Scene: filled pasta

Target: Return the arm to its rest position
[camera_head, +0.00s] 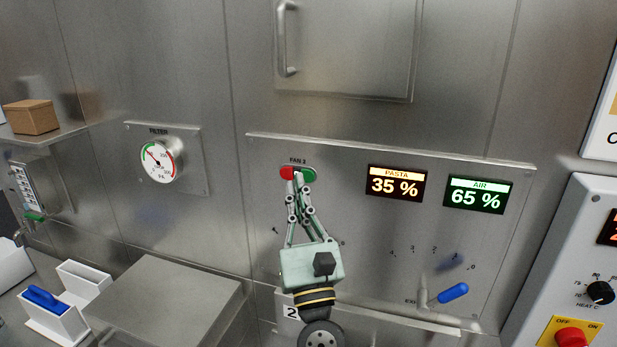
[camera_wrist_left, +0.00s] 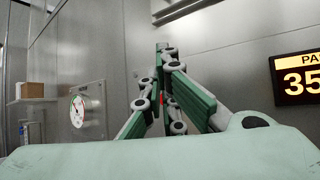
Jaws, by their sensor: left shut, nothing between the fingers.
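My left gripper (camera_head: 299,178) is shut and empty, with its fingertips at the FAN 2 switch (camera_head: 287,173) on the steel wall panel. My right gripper is in neither view.
The panel also carries a PASTA display (camera_head: 396,183) at 35 %, an AIR display (camera_head: 479,195) at 65 % and a blue-handled lever (camera_head: 453,293). A FILTER gauge (camera_head: 157,161) is on the left. A steel box (camera_head: 165,300) stands below it. A control box (camera_head: 575,260) stands at right.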

